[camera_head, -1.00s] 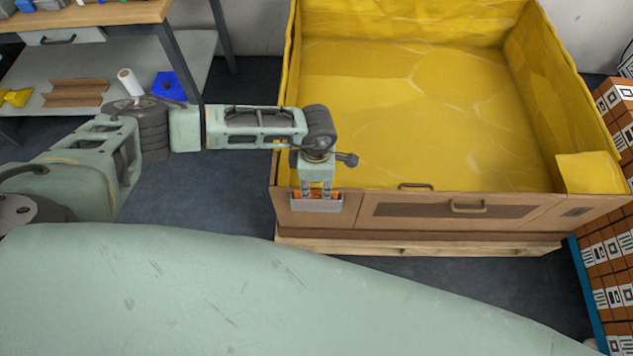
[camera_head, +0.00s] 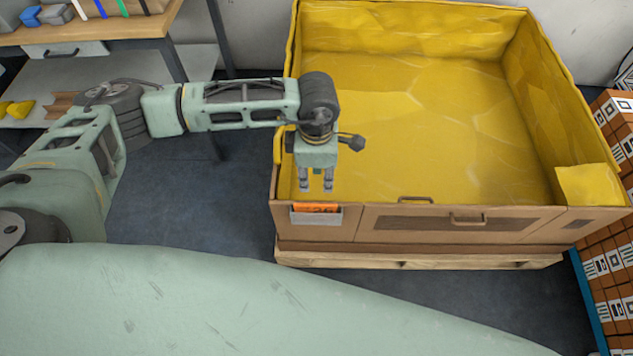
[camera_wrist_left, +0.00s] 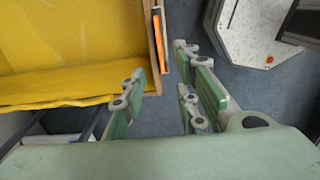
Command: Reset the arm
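My left gripper (camera_head: 316,186) is above the front left edge of the large yellow-lined box (camera_head: 440,120). Its two fingers point down, and in the left wrist view the gripper (camera_wrist_left: 160,92) is open with nothing between the fingers. An orange item (camera_head: 316,207) sits in a grey holder (camera_head: 318,218) on the box's front panel, just below the fingertips and apart from them. The orange item (camera_wrist_left: 161,38) also shows in the left wrist view, beyond the fingers. My right gripper is not in view.
A workbench with a wooden top (camera_head: 95,28) and a lower shelf stands at the upper left. Stacked boxes with printed labels (camera_head: 612,270) stand at the right. Dark floor (camera_head: 215,205) is clear between the bench and the yellow-lined box.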

